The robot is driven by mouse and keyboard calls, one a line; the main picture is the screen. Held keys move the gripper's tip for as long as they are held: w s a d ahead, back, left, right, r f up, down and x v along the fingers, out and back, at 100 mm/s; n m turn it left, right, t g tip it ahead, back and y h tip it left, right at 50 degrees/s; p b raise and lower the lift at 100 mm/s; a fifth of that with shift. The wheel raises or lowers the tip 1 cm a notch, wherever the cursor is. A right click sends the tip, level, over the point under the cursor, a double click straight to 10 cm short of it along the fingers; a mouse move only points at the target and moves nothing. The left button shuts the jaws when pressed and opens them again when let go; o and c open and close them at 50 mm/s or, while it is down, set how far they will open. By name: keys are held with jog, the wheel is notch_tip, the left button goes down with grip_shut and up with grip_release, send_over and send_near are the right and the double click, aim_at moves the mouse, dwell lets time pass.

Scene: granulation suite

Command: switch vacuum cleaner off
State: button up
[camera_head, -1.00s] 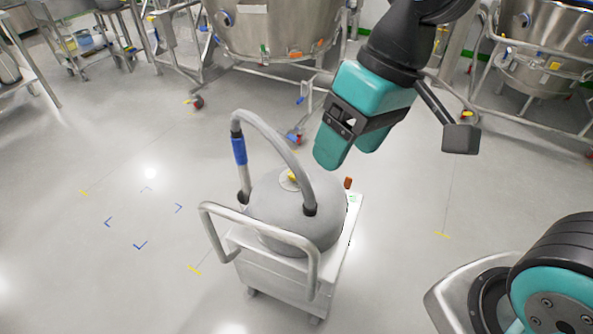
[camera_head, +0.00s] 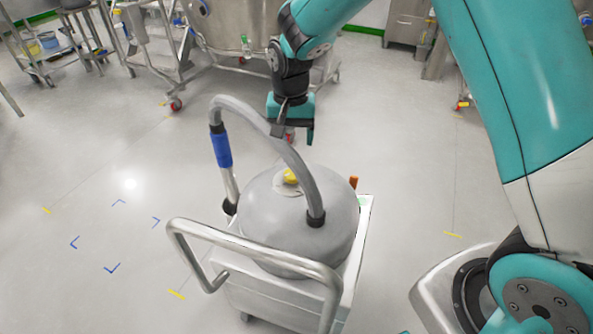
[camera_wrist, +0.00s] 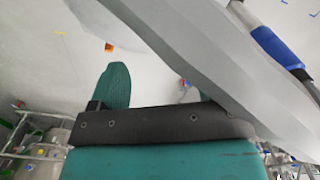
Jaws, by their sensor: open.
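The vacuum cleaner (camera_head: 320,225) is a grey dome on a white wheeled cart, with a grey hose arching over it. A yellow knob (camera_head: 290,176) sits on its top, and a small orange-brown part (camera_head: 353,183) stands at its far right side. An orange part also shows in the wrist view (camera_wrist: 109,47). My gripper (camera_head: 298,132) is above and behind the dome, partly hidden by the hose (camera_head: 285,145). It is open and holds nothing. The hose fills the upper right of the wrist view (camera_wrist: 200,60), close to my gripper.
The cart's push handle (camera_head: 250,240) faces the camera. A large steel vessel (camera_head: 225,25) on a wheeled frame stands behind. Floor to the left, with blue corner marks (camera_head: 112,268), is free, as is the floor right of the cart.

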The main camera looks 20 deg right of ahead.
aim_at(292, 173)
notch_tip(292, 173, down, 11)
jog(key=shift+f+b, duration=0.1)
jog(key=shift+b, duration=0.5)
